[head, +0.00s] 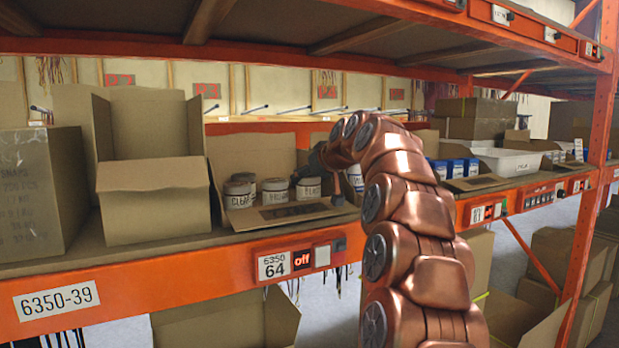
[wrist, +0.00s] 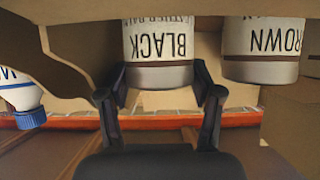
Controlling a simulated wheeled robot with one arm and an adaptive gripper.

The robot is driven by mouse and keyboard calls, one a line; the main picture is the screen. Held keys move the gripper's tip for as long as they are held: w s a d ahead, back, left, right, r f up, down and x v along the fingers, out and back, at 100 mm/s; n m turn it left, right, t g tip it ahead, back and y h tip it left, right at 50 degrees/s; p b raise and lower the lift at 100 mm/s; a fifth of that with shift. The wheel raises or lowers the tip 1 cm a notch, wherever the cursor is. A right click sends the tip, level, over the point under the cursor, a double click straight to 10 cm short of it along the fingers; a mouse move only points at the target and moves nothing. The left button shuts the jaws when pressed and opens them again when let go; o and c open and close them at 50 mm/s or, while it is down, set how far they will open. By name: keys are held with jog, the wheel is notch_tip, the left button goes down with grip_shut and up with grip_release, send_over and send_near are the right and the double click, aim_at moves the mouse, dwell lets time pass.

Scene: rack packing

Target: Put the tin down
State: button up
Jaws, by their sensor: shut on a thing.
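My gripper (wrist: 160,95) is shut on a white tin lettered BLACK (wrist: 158,55), with one finger on each side of it in the wrist view. A second tin, lettered BROWN (wrist: 262,52), is beside it on the right, apart from the fingers. In the head view my gripper (head: 318,160) reaches into an open cardboard box on the shelf. Several tins stand there, one lettered CLEAR (head: 238,195) and another (head: 308,188) close below my gripper. I cannot tell which of these, if any, is the held tin, or whether it touches the box floor.
The open cardboard box (head: 262,217) has a low front flap. A taller carton (head: 153,200) stands left of it. A white bottle with a blue cap (wrist: 31,117) is at the left of the wrist view. Blue-and-white packs (head: 455,168) and a white bin (head: 508,160) are farther right.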

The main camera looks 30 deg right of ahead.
jog(key=shift+f, duration=0.15)
jog(key=o, duration=0.9)
jog(key=shift+o, duration=0.2)
jog(key=shift+r, duration=0.25)
jog(key=b+v, duration=0.3)
jog(key=v, duration=0.8)
jog(key=shift+s, duration=0.45)
jog(key=shift+r, duration=0.1)
